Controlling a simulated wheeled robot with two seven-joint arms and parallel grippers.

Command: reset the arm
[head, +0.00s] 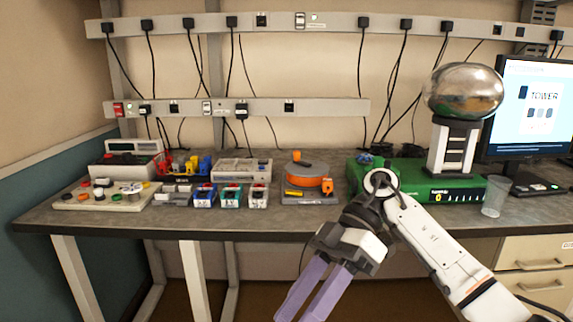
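My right arm comes in from the lower right and bends at a white and dark joint in front of the green box. Its gripper (301,314) points down and to the left, in front of the table's front edge, at the bottom of the head view. Its two purple fingers are apart with a narrow gap, and I see nothing held between them. The fingertips are close to the bottom edge of the view. My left gripper and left arm are not in view.
Drawers (545,268) stand at lower right.

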